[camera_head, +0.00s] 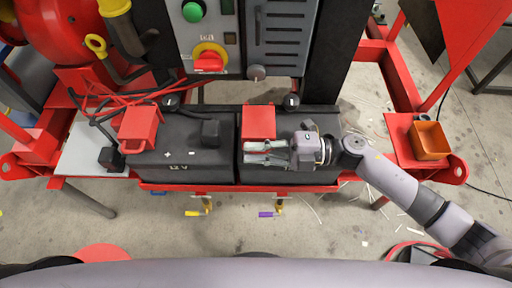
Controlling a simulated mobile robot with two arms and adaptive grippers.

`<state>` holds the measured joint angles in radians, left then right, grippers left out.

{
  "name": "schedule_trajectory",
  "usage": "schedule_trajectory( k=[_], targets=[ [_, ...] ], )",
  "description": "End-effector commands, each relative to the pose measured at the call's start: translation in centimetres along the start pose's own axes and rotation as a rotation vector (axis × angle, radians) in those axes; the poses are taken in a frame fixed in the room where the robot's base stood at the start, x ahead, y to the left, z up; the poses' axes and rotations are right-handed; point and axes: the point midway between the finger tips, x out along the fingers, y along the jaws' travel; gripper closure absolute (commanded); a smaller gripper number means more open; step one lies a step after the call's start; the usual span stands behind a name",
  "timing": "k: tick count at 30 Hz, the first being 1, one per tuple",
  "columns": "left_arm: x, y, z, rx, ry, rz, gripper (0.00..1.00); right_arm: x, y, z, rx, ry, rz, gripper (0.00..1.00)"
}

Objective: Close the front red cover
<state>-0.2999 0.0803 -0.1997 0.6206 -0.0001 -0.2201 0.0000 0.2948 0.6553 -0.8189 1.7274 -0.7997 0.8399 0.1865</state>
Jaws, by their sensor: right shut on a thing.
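A red cover (258,121) sits at the back edge of the right black battery (310,176), near the middle of the view. Another red cover (140,127) sits on the left black battery (180,165), and its flap looks tilted. My right gripper (254,152) reaches in from the right, over the right battery, with its fingers pointing left. It is shut at the near edge of the middle red cover; the fingers hide the exact contact. My left gripper is not in view.
A control panel with a green button (193,12) and a red rotary switch (208,62) stands behind the batteries. Red cables (115,92) run at the left. An orange bin (430,140) sits on the red frame at the right.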

Motion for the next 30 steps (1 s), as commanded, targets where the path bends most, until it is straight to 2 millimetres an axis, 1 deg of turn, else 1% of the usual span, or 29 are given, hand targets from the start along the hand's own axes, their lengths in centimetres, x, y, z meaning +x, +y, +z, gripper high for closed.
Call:
schedule_trajectory(
  k=[1, 3, 20, 21, 30],
  targets=[
    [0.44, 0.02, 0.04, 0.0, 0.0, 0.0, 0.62, -0.05, -0.74, 0.13, 0.007, 0.0, -0.005, 1.0],
    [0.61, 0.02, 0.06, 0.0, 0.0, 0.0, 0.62, -0.06, -0.94, 0.21, 0.008, 0.0, -0.005, 1.0],
    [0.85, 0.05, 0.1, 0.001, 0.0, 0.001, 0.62, -0.09, -1.55, 0.35, 0.014, -0.002, -0.011, 1.0],
    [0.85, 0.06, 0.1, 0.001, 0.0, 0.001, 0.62, -0.1, -1.58, 0.35, 0.015, -0.002, -0.011, 0.9],
    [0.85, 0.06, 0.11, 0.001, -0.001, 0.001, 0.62, -0.07, -1.35, 0.38, 0.011, -0.002, -0.008, 0.71]
  ],
)
